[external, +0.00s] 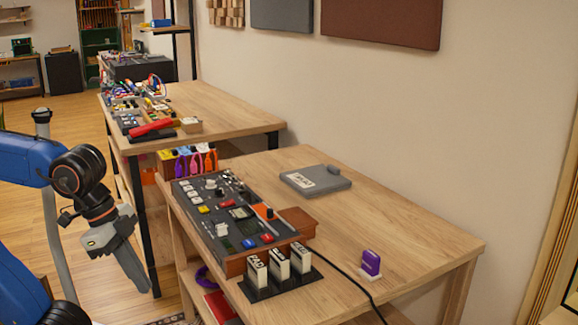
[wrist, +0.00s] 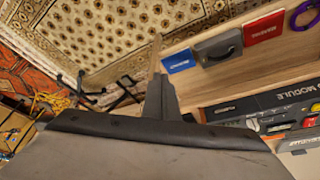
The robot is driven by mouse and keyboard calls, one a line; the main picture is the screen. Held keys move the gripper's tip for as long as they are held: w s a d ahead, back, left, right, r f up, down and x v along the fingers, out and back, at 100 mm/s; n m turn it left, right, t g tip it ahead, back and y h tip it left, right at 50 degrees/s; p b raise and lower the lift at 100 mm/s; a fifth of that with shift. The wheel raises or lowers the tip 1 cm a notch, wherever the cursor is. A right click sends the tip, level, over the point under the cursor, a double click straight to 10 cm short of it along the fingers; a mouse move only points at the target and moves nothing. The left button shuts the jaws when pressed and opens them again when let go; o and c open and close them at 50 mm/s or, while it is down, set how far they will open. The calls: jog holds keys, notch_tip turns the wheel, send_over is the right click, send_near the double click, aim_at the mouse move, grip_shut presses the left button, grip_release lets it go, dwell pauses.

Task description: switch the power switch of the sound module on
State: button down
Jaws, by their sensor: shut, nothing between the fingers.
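The sound module (external: 214,222) is a dark panel with a brown wooden side, crowded with knobs and coloured buttons, lying on the near wooden table. Part of it, with the word MODULE, also shows at the right edge of the wrist view (wrist: 275,101). A red control (wrist: 311,122) is on that part; I cannot tell whether it is the power switch or which way the switch is set. My gripper (external: 144,286) points down, left of the table and apart from the module. Its fingers are shut and empty, also in the wrist view (wrist: 160,80).
Three upright labelled blocks (external: 278,266) stand at the module's front end. A grey flat box (external: 316,180) and a purple object (external: 370,262) are on the near table (external: 410,240). A second cluttered table (external: 205,105) is behind. Blue and red items (wrist: 179,61) lie on a lower shelf.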

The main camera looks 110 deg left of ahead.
jog(key=w+a+r+n, duration=0.2)
jog(key=w+a+r, duration=0.35)
jog(key=a, duration=0.35)
notch_tip(320, 180, up, 10)
jog(key=n+g, duration=0.3)
jog(key=n, duration=0.2)
send_over(232, 200)
jog(key=s+d, duration=0.2)
jog(key=shift+w+a, duration=0.1)
jog(key=shift+w, duration=0.15)
jog(key=shift+f, duration=0.1)
jog(key=f, duration=0.4)
jog(key=w+f, duration=0.1)
jog(key=f, duration=0.4)
jog(key=a+f, duration=0.1)
jog(key=f, duration=0.3)
jog(key=shift+w+a+f, duration=0.1)
jog(key=shift+w+f, duration=0.05)
jog(key=shift+f, duration=0.25)
